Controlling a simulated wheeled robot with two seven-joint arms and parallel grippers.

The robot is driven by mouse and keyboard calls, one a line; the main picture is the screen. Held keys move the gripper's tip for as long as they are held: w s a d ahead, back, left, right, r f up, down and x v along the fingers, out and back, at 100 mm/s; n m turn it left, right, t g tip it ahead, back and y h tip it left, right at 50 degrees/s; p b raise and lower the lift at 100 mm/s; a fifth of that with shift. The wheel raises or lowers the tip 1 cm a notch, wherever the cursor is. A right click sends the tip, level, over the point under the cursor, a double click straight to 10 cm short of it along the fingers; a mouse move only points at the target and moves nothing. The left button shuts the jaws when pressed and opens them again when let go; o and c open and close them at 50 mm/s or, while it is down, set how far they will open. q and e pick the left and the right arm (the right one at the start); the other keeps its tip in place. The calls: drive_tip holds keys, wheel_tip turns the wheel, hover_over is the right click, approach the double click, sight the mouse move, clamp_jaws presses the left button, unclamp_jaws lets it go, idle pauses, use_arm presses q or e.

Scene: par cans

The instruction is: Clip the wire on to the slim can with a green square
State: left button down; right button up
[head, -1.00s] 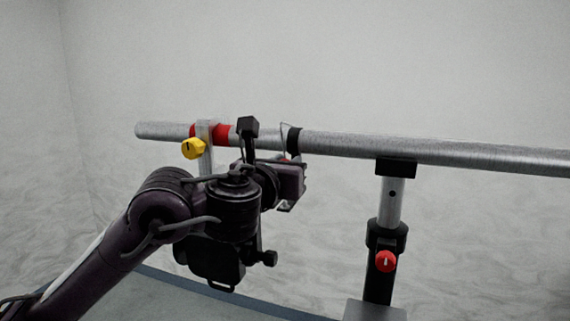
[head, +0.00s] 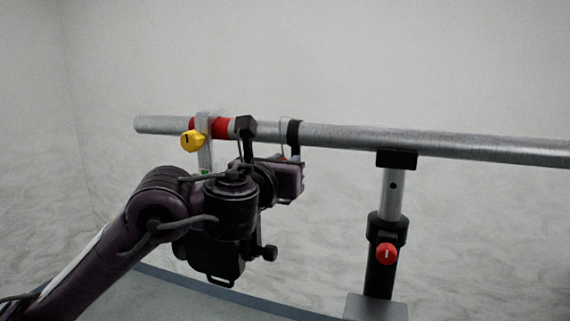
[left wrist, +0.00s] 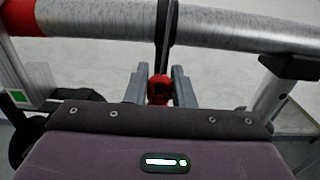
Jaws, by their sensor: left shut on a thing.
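My left gripper (head: 292,176) is just below the horizontal bar, beside a black band (head: 295,133) and a thin wire loop (head: 284,126) over it. In the left wrist view its two grey fingers (left wrist: 160,88) stand on either side of a small red clip (left wrist: 160,84), on which it is shut. A black strap runs from the clip up over the bar. A green square (head: 205,171) shows on a pale metal bracket to the left, and also in the left wrist view (left wrist: 18,96). My arm hides most of the can below. My right gripper is out of view.
The silver bar (head: 450,145) spans the scene, with a red band (head: 224,127) near its left end. A yellow knob (head: 192,141) is on the bracket. A black stand (head: 379,265) with a red knob (head: 386,253) supports the bar at right. The space between gripper and stand is clear.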

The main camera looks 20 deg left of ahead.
use_arm(q)
drive_tip(key=shift+w+a+f+b, duration=0.15)
drive_tip(key=shift+a+b, duration=1)
drive_tip(key=shift+a, duration=1.85)
drive_tip(key=shift+w+a+f+b, duration=0.1)
drive_tip(key=shift+a+b, duration=1.05)
drive_tip(key=shift+a, duration=1.8)
drive_tip(key=shift+f+b, duration=1.1)
drive_tip(key=shift+f, duration=0.2)
drive_tip(key=c, duration=1.2)
unclamp_jaws()
drive_tip(key=shift+o, duration=0.2)
drive_tip(key=s+b, duration=0.1)
drive_tip(key=s, duration=0.6)
drive_tip(key=shift+s, duration=0.4)
